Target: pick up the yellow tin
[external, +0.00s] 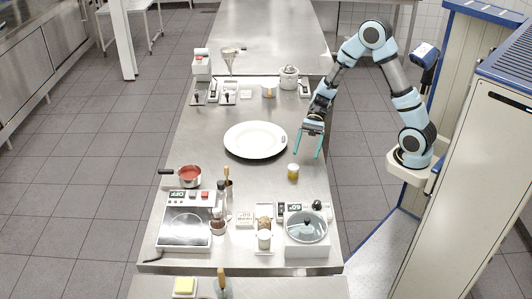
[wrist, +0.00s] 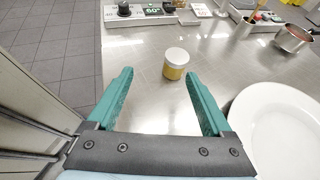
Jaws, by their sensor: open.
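The yellow tin (external: 293,172) is a small yellow cylinder with a pale lid. It stands upright on the steel table (external: 230,182), just in front of and to the right of the large white plate. It also shows in the wrist view (wrist: 176,63), ahead of the fingertips and nearer the right finger. My gripper (external: 308,156) is open and empty, with teal fingers pointing down above the table's right side, a little behind the tin. In the wrist view my gripper (wrist: 158,75) spans the bare steel, and nothing is between the fingers.
The white plate (external: 255,139) lies close to the left of my gripper, and beside the right finger in the wrist view.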

